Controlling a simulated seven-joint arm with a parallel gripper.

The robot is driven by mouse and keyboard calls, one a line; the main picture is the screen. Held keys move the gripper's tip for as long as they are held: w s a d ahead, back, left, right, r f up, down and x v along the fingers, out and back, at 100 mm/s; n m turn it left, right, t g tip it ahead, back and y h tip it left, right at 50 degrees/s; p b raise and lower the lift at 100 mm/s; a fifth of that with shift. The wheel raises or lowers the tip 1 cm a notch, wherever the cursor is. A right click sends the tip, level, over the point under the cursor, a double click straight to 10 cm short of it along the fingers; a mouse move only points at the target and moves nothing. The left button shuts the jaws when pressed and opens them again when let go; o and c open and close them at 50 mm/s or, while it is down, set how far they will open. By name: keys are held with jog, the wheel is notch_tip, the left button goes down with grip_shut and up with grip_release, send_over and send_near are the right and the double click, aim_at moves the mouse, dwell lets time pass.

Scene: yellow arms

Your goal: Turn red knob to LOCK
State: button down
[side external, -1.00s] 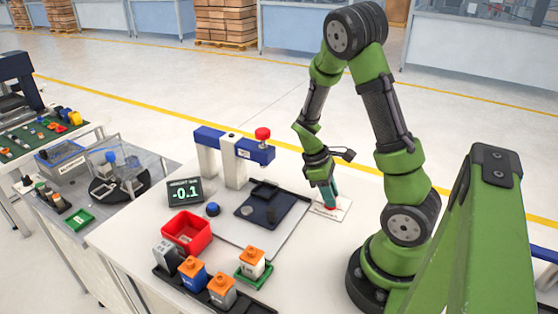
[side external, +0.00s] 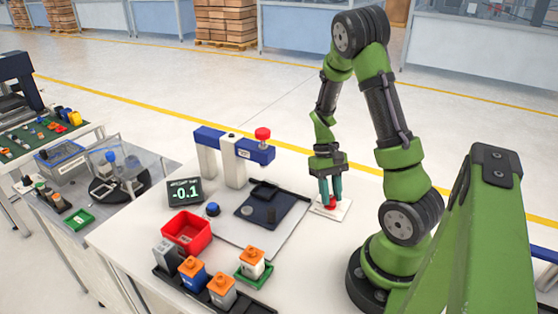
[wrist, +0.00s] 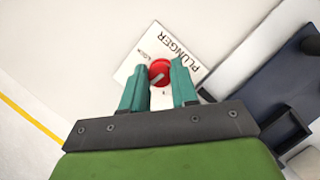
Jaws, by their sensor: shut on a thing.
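The red knob (side external: 331,204) sits on a small white plate (side external: 344,210) on the table. The plate also shows in the wrist view (wrist: 188,58), with PLUNGER printed on it and a smaller word, seemingly LOCK, near its left edge. My gripper (side external: 331,198) points down over the plate with its teal fingers shut on the red knob. In the wrist view the knob (wrist: 160,68) lies between the fingertips (wrist: 160,82), with a pale pointer line across its top. Exactly what the pointer lines up with is hard to tell.
Left of the plate is a press with a blue beam (side external: 210,137) and a red-topped plunger (side external: 262,134), above a dark fixture (side external: 290,207). A red bin (side external: 187,232), a display (side external: 185,191) reading -0.1 and orange-topped parts (side external: 252,258) stand further left and in front.

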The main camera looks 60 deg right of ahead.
jog(key=m+t, duration=0.1)
jog(key=m, duration=0.2)
jog(key=m+t+y, duration=0.1)
jog(key=m, duration=0.3)
jog(key=shift+s+y, duration=0.15)
jog(key=shift+y, duration=0.15)
dwell(0.4)
jog(key=c, duration=0.9)
grip_release()
jog(key=shift+o, duration=0.2)
jog(key=shift+t, duration=0.3)
jog(key=shift+d, duration=0.1)
jog(key=v, duration=1.7)
jog(key=shift+f, duration=0.1)
